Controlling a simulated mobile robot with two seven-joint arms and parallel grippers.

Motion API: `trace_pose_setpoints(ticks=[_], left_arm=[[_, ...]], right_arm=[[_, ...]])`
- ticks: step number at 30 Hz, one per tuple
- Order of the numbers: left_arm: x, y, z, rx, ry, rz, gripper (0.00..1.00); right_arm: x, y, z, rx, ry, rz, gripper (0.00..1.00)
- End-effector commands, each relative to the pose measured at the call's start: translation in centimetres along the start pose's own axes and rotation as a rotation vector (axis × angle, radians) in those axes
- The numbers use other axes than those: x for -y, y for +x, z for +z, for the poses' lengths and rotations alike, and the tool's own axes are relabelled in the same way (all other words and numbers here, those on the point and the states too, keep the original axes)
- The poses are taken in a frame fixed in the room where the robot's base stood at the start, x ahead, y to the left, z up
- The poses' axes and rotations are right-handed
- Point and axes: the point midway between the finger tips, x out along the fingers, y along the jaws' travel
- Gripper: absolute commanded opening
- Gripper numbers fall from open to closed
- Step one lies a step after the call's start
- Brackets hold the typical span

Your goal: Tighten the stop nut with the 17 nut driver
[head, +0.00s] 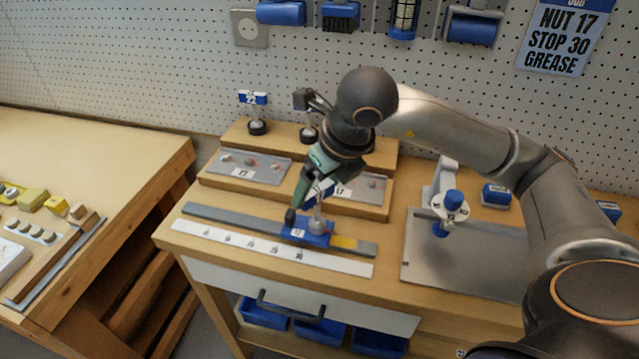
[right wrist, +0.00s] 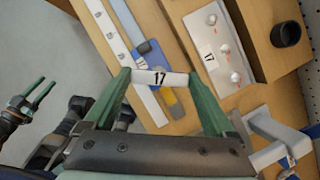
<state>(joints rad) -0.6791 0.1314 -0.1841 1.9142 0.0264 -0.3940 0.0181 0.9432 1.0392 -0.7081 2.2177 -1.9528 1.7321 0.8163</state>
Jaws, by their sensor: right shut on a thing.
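My right gripper (head: 305,200) is shut on the 17 nut driver (head: 318,196), over the bench. The driver's white 17 label (right wrist: 160,78) shows between the green fingertips (right wrist: 160,80) in the right wrist view. Its shaft points down to the blue stop block (head: 305,233) on the grey rail, marked 17. The driver's lower end is at the block; whether it sits fully on the stop nut is hidden. The block stands near the 30 mark of the white scale (head: 270,249). My left gripper (right wrist: 36,93) shows only in the right wrist view, empty, its fingers apart.
The 22 driver (head: 257,115) stands on the rear shelf; the dark cup (right wrist: 286,33) beside it is empty. Two part trays (head: 250,166) lie in front. A grey plate (head: 470,255) with a blue-knobbed fixture is at the right. A wall card (head: 562,35) reads NUT 17, STOP 30, GREASE.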

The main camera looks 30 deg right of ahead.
Motion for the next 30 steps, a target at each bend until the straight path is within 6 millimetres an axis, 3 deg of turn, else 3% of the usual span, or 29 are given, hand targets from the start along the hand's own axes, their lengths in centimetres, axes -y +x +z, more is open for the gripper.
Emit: trace_pose_setpoints(ticks=[6,17,24,30], left_arm=[[-0.01,-0.07,-0.07,0.000,0.000,0.000,0.50],[-0.01,-0.08,-0.08,0.000,0.000,0.000,0.50],[-0.02,-0.22,-0.24,0.000,0.000,0.000,0.50],[-0.02,-0.21,-0.23,0.000,0.000,0.000,0.50]], right_arm=[[-0.22,-0.07,0.08,0.002,0.161,-0.066,0.02],[-0.19,-0.05,0.04,0.001,0.199,-0.082,0.02],[-0.35,-0.06,0.10,0.000,0.379,-0.157,0.02],[-0.28,-0.02,0.07,0.001,0.408,-0.169,0.02]])
